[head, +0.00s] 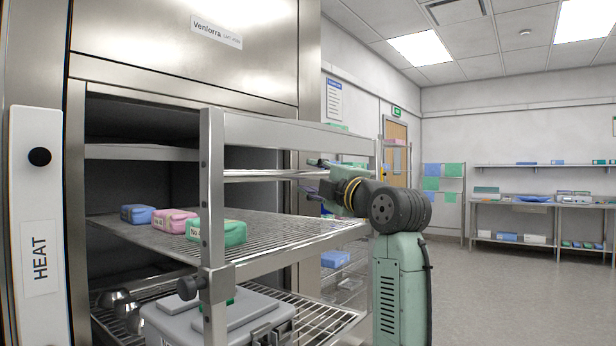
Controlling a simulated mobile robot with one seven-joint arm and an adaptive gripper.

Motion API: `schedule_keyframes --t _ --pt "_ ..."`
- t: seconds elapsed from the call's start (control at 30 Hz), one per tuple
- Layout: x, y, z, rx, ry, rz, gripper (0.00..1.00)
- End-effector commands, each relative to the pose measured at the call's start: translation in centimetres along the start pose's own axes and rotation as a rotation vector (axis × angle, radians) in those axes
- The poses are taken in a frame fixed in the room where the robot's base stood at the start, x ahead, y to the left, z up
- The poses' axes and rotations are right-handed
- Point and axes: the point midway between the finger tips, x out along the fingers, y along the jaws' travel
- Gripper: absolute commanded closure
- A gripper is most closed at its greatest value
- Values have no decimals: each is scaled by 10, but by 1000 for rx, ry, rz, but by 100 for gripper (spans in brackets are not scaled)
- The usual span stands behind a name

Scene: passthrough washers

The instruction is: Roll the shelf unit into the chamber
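The shelf unit (213,215) is a steel rack with wire shelves. It stands at the mouth of the chamber (120,115), its near post outside and its far part reaching into the dark opening. Its middle shelf carries a blue pack (137,214), a pink pack (174,221) and a green pack (222,232). A grey lidded case (215,322) and metal bowls (116,299) are on the lower shelf. My gripper (316,177) is at the right end of the unit's side rail (262,174). Its fingers are spread, one above and one below the rail's height; contact is unclear.
A white panel marked HEAT (38,215) with a black knob stands left of the opening. Another rack with packs (345,262) is partly hidden behind the unit and my arm. Clear floor (500,285) lies right, before a steel table (545,205) by the far wall.

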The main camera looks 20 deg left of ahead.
Motion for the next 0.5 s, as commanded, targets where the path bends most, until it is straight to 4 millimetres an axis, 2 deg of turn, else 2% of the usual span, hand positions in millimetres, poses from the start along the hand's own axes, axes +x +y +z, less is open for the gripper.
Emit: schedule_keyframes --t 0.1,0.3,0.5 --pt "-28 0 2 -2 -3 1 62" --pt "-67 0 1 -1 -2 0 62" --pt "-87 0 0 0 0 0 62"
